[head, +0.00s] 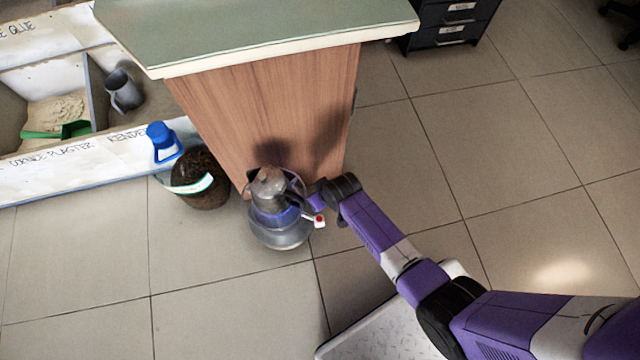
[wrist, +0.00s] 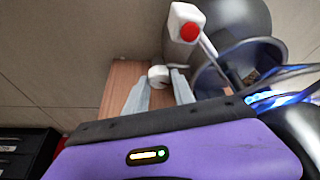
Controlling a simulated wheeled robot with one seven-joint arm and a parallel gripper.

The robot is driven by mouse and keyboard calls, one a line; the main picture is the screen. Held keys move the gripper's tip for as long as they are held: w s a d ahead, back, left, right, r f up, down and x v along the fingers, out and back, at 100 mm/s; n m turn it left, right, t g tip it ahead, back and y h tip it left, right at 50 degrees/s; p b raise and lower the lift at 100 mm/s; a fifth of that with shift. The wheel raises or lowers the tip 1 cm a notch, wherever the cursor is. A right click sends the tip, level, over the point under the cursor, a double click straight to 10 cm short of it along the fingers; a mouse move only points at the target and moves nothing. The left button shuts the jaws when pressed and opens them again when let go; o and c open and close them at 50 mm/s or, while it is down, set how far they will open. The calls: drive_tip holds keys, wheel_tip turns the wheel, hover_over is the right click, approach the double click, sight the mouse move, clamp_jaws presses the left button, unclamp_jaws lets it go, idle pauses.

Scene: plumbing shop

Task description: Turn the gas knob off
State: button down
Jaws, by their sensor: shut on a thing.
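A gas burner stands on the floor against the wooden counter, with a grey gas bottle (head: 280,239) below and a metal kettle (head: 270,188) on top. A blue glow shows under the kettle and at the right of the wrist view. The small white gas knob (wrist: 158,75) sits between the fingers of my gripper (wrist: 161,84), which is shut on it. In the head view my gripper (head: 304,202) reaches the burner's right side, and the knob is hidden there. A white part with a red button (wrist: 188,30) sticks out beside the knob, apart from the fingers.
A counter (head: 265,110) with a green top rises right behind the burner. A dark bucket (head: 203,190) with a blue-handled item (head: 163,141) stands close on its left. White bins (head: 75,165) line the left. Tiled floor is open at right.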

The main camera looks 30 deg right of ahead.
drive_tip(key=shift+m, duration=0.5)
drive_tip(key=c, duration=1.1)
unclamp_jaws()
